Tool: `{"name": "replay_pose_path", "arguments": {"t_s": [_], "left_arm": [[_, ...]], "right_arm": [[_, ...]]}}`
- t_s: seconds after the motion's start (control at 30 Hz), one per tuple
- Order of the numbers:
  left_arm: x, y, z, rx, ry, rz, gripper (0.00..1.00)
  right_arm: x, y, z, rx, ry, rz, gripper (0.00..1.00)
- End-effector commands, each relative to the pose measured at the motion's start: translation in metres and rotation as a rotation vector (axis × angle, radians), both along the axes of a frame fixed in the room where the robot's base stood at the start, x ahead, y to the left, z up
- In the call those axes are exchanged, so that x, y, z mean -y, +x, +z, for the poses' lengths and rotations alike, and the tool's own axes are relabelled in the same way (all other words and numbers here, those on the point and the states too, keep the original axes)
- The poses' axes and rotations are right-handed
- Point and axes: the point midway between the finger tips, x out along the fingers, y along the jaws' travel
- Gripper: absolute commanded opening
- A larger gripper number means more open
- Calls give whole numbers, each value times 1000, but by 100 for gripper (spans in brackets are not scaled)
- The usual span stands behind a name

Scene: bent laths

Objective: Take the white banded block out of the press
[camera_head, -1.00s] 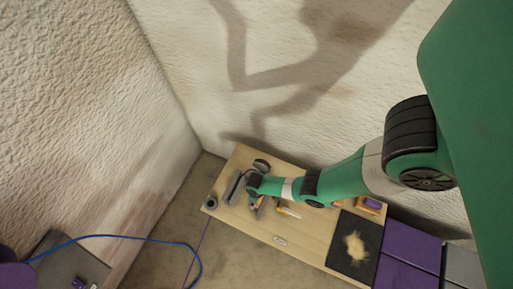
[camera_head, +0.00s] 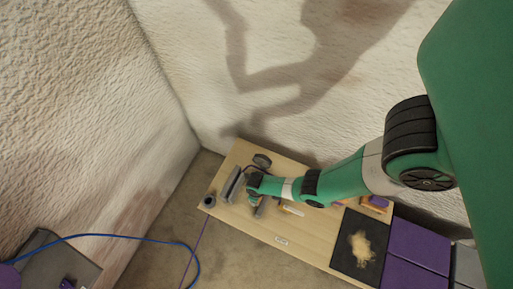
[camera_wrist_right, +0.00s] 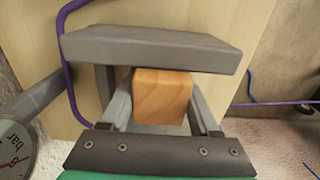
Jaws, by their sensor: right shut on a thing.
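The press shows as a grey bar (camera_head: 232,184) on the wooden bench in the head view. In the right wrist view its thick grey plate (camera_wrist_right: 150,48) spans the top of the picture. A plain orange-brown wooden block (camera_wrist_right: 162,88) sits just below that plate in the picture, between my right fingers; no white face or band shows on it. My right gripper (camera_wrist_right: 160,100) is shut on this block, close to the press. In the head view the right gripper (camera_head: 258,207) hides the block. My left gripper is in neither view.
A gauge (camera_wrist_right: 14,145) and purple hose (camera_wrist_right: 68,75) lie close on the left in the wrist view. Rough walls stand behind.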

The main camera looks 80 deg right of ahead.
Motion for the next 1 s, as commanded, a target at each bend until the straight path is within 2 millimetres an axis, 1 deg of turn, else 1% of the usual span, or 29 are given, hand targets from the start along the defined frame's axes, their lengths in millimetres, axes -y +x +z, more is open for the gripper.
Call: {"name": "replay_pose_path", "arguments": {"t_s": [0.03,0.17,0.2,0.37,0.73,1.0], "left_arm": [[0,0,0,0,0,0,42],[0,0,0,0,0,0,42],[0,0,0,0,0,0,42],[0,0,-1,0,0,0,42],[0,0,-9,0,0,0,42],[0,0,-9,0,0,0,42]], "right_arm": [[0,0,0,0,0,0,26],[0,0,0,0,0,0,2],[0,0,0,0,0,0,0],[1,2,-1,0,0,-1,0],[14,26,-1,2,-1,-13,0],[15,30,0,2,-1,-15,0]]}}
